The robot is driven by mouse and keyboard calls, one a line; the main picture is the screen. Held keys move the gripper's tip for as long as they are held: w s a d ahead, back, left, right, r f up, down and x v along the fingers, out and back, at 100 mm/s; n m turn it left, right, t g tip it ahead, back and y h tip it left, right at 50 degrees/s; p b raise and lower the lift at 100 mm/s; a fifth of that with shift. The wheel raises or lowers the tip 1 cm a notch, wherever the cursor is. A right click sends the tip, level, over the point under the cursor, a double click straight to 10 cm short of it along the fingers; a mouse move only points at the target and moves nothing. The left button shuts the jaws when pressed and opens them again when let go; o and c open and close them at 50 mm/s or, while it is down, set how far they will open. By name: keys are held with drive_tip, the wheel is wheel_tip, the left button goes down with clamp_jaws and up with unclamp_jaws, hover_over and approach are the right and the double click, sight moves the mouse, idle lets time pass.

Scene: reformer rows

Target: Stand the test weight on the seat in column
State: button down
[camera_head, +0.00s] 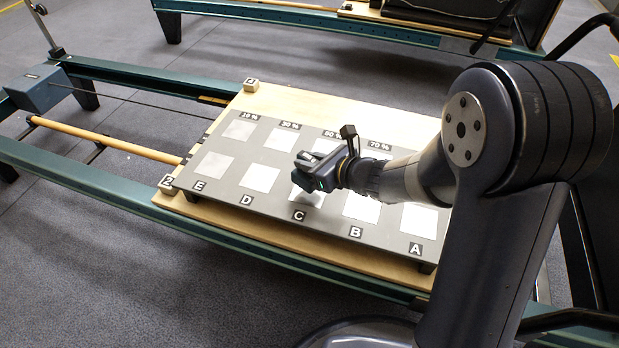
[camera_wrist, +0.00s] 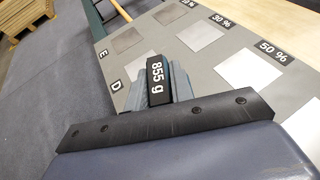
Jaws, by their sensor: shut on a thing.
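The test weight, a dark block marked "855 g" (camera_wrist: 157,80), is in the wrist view between my gripper's two grey fingers. In the head view I cannot make it out. My gripper (camera_head: 304,166) is shut on it and hangs over the middle of the grey board (camera_head: 222,191), around column C. Its height above the board is hard to tell. The board has pale square seats in columns lettered E to A, with percent labels along its far edge. Column D's front seat (camera_head: 259,178) is bare. Column C's front seat (camera_head: 308,196) is partly hidden by my gripper.
The board lies on a wooden carriage (camera_head: 290,103) between green rails (camera_head: 110,194). Small numbered blocks (camera_head: 251,86) sit at its left corners. A wooden bar (camera_head: 105,138) and a blue-grey box (camera_head: 40,90) lie to the left. My arm hides part of the board's right side.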

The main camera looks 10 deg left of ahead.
drive_tip(key=shift+f+b, duration=0.9)
drive_tip(key=shift+f, duration=0.95)
drive_tip(key=shift+f, duration=0.15)
drive_tip(key=c, duration=1.2)
unclamp_jaws()
drive_tip(key=shift+c, duration=0.2)
drive_tip(key=shift+r, duration=0.2)
drive_tip(key=p+v, duration=0.4)
drive_tip(key=v, duration=0.8)
